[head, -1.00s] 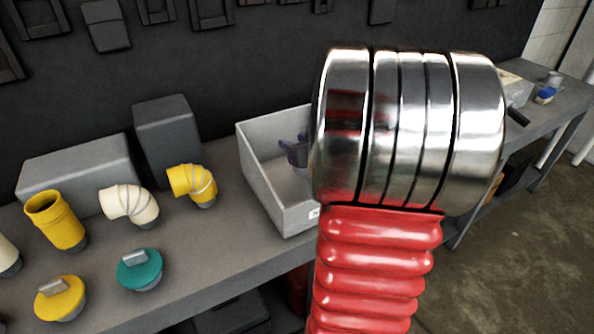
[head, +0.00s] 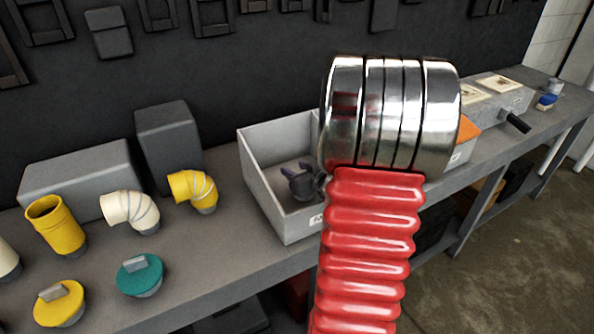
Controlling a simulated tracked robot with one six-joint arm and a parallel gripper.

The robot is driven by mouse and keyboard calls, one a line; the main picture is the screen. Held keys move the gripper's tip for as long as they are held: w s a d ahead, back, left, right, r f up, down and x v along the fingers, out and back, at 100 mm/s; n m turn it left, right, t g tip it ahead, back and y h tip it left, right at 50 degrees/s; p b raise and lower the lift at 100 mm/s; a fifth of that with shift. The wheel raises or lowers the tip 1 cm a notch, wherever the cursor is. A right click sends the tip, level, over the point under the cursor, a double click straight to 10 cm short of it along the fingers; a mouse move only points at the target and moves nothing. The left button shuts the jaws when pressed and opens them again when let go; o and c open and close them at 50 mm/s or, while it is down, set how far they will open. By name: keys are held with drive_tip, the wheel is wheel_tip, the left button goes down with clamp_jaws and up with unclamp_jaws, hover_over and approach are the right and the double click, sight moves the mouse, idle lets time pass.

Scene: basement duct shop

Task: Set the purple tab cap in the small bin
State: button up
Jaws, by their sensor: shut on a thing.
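The small bin (head: 282,225) is a pale grey open box with a label on its front, standing on the bench in the head view. The purple tab cap (head: 300,184) shows as a small dark purple shape inside the bin's outline, low between its walls. My gripper (head: 318,181) is mostly hidden behind my own arm; only a dark bit of it shows at the cap's right side. It is shut on the cap. Whether the cap touches the bin floor cannot be told.
Left of the bin stand yellow (head: 194,189) and cream (head: 129,211) elbows, a yellow pipe piece (head: 56,224), a teal cap (head: 140,274) and a yellow cap (head: 60,303). Grey blocks (head: 168,146) stand behind. An orange-topped box (head: 466,134) is partly hidden at right.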

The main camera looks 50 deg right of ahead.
drive_tip(key=shift+f, duration=0.2)
drive_tip(key=shift+f, duration=0.1)
drive_tip(key=o, duration=1.1)
drive_tip(key=shift+v, duration=6.05)
drive_tip(key=shift+w, duration=0.15)
